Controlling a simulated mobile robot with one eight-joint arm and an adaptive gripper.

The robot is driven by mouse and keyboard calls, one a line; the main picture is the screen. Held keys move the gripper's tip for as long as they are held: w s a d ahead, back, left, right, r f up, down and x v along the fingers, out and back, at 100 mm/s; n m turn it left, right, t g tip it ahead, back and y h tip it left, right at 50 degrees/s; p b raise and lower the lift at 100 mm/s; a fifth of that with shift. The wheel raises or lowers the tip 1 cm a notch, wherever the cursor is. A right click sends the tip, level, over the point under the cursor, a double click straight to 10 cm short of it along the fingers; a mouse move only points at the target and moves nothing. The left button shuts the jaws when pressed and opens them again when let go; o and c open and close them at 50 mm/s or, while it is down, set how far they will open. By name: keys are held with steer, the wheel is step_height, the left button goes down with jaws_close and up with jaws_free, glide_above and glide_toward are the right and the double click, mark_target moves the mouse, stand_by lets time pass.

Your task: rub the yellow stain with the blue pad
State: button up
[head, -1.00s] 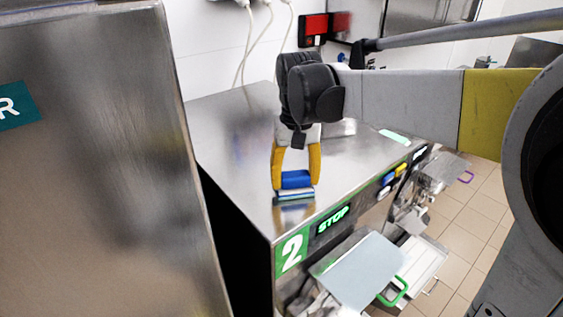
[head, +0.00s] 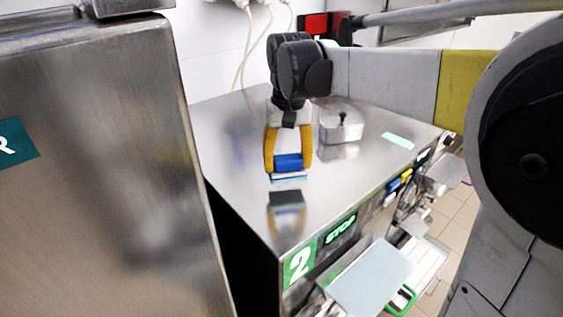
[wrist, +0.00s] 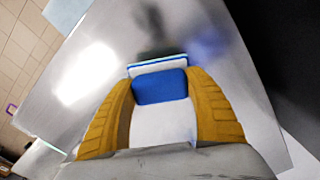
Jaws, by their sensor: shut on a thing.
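My gripper (head: 288,160) is shut on the blue pad (head: 288,163), a blue block with a pale, layered underside. The pad hangs above the steel top of machine 2 (head: 235,120), with a gap between it and its dark reflection below. In the wrist view the pad (wrist: 160,86) sits between the two yellow fingers of my gripper (wrist: 160,95). I cannot make out a yellow stain in either view. A faint bluish smudge shows on the steel left of the gripper.
A steel lid with a black knob (head: 341,124) stands right of my gripper. A pale green strip (head: 397,140) lies near the right edge. A tall steel cabinet (head: 95,150) rises close on the left. Buttons and a tray (head: 370,278) are at the front.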

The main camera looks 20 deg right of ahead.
steer(key=shift+d+r, duration=0.1)
steer(key=shift+r, duration=0.5)
steer(key=shift+w+r+p, duration=0.35)
steer(key=shift+r+p, duration=0.3)
steer(key=shift+p, duration=0.05)
steer(key=shift+s+r+p, duration=0.25)
steer(key=shift+r+p, duration=0.3)
steer(key=shift+r, duration=0.5)
steer(key=shift+w+f, duration=0.1)
steer(key=shift+w, duration=0.05)
